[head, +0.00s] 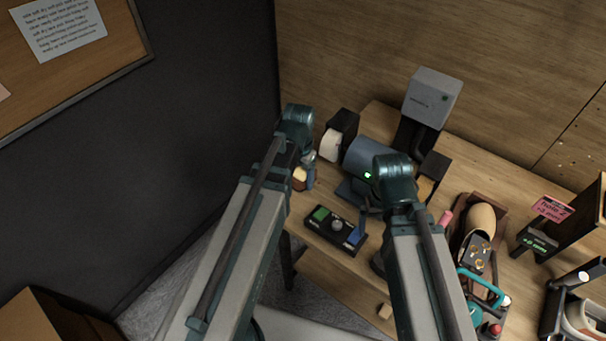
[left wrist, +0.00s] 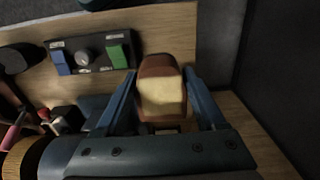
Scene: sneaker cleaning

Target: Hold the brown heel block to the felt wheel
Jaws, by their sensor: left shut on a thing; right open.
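The brown heel block (head: 299,174) has a cream face and sits between the blue fingers of my left gripper (head: 305,178). The left wrist view shows the block (left wrist: 162,92) clasped from both sides. The pale felt wheel (head: 331,144) is at the left end of the blue motor (head: 368,158), under a black guard. The held block is in front of and left of the wheel, with a visible gap in the head view. My right gripper (head: 363,219) is open over the right end of the control panel; its fingers are partly hidden by its arm.
The control panel (head: 338,228) has a green button and a knob. A grey box on a dark duct (head: 432,97) stands behind the motor. A tan wheel (head: 427,188) is on the motor's right. A shoe-shaped form (head: 480,221) and tools crowd the right. A dark wall (head: 200,110) borders the left.

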